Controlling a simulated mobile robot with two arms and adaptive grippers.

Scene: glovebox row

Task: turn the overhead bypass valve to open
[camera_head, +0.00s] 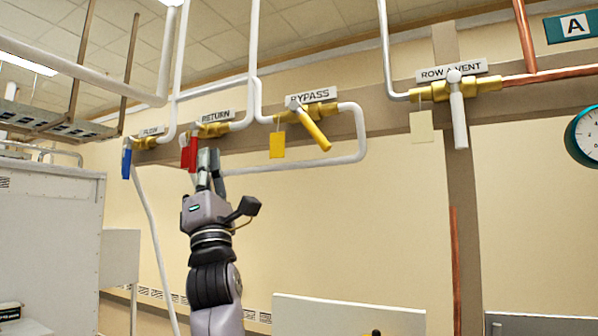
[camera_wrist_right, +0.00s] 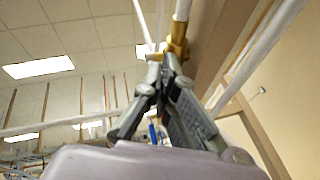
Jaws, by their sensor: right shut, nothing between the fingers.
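The bypass valve has a brass body (camera_head: 288,116) under a BYPASS sign (camera_head: 311,96) on the overhead pipe. Its yellow lever (camera_head: 314,130) slants down to the right. A yellow tag (camera_head: 277,145) hangs at its left. My right gripper (camera_head: 209,157) is raised, shut and empty, left of and below the bypass valve, apart from its lever. It overlaps the area just right of the red return lever or tag (camera_head: 189,153); contact cannot be told. In the right wrist view its fingertips (camera_wrist_right: 164,62) meet just below a brass fitting (camera_wrist_right: 178,43). My left gripper is out of view.
Flow valve (camera_head: 145,142) with a blue piece (camera_head: 126,163) is at the left. Row A vent valve (camera_head: 455,88) with a white lever (camera_head: 459,120) is at the right. A white pipe loop (camera_head: 362,135) passes right of and below the bypass lever. The wall below is mostly clear.

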